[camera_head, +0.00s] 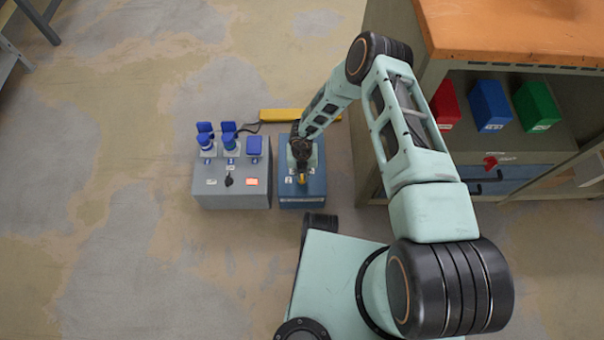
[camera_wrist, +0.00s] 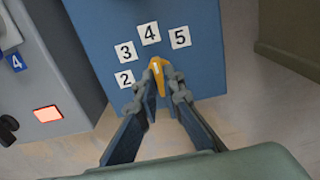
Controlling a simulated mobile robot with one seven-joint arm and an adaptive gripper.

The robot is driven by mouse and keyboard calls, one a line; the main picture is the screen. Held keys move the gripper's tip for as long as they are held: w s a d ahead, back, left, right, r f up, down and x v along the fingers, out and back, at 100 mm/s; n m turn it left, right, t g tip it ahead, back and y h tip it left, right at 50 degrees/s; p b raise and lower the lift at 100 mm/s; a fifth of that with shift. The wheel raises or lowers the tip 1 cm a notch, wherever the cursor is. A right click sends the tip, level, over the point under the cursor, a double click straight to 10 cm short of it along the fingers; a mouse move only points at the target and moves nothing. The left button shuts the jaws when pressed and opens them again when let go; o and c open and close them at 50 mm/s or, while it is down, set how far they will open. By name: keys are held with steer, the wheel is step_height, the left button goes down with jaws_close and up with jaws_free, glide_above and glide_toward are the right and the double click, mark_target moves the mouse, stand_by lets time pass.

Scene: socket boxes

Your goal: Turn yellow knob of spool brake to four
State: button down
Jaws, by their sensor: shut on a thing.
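The blue box (camera_head: 316,192) of the spool brake stands on the floor beside a grey socket box. The wrist view shows its top (camera_wrist: 100,20) with white labels 2, 3, 4 (camera_wrist: 149,33) and 5 in an arc. The yellow knob (camera_wrist: 158,70) lies just below the arc, its narrow tip with a white mark directed up, roughly toward the 4. My gripper (camera_wrist: 161,88) is shut on the knob, one finger on each side. The fingers partly cover the knob's lower part. In the head view my gripper (camera_head: 301,172) mostly hides the box's top.
The grey socket box (camera_head: 232,196) with blue sockets and a red-lit switch (camera_wrist: 47,114) stands close on the left. A yellow bar (camera_head: 285,115) lies behind. A workbench (camera_head: 520,45) with red, blue and green bins is on the right. The floor at left is open.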

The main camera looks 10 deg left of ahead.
mark_target(302, 176)
steer(key=shift+w, duration=0.1)
steer(key=c, duration=2.1)
jaws_free()
step_height(302, 176, up, 12)
